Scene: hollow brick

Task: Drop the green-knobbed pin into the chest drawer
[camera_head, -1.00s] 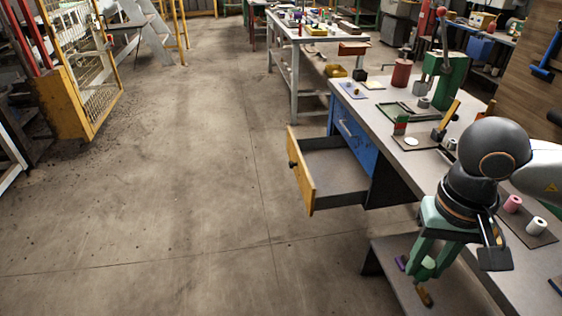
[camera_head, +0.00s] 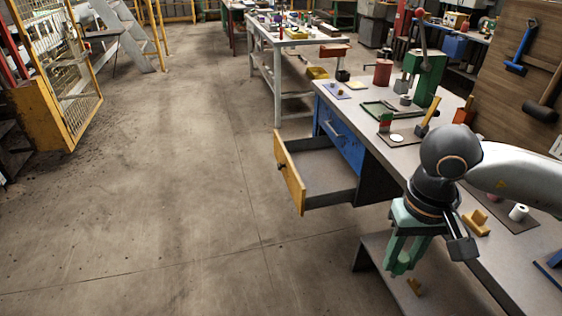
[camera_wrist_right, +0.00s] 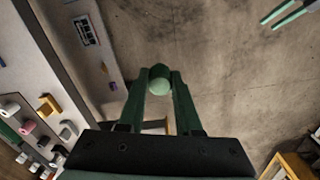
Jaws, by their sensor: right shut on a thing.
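My right gripper (camera_head: 401,268) is shut on the green-knobbed pin. The pin's round green knob (camera_wrist_right: 160,82) shows between the fingertips in the wrist view; its shaft is hidden. The chest drawer (camera_head: 316,170) is pulled open under the bench, with a yellow front, and what I see of its inside is bare. My right gripper is to the right of the drawer and nearer to me, apart from it, over a low grey shelf. In the wrist view, my left gripper (camera_wrist_right: 284,15) shows at the upper right with a gap between its fingers.
The blue chest (camera_head: 340,135) is under the grey workbench (camera_head: 410,155). On the bench are a yellow block (camera_head: 476,222), a white roll (camera_head: 518,212) and a green press (camera_head: 424,78). A small brown-yellow piece (camera_head: 414,287) lies below my gripper. The floor left of the drawer is clear.

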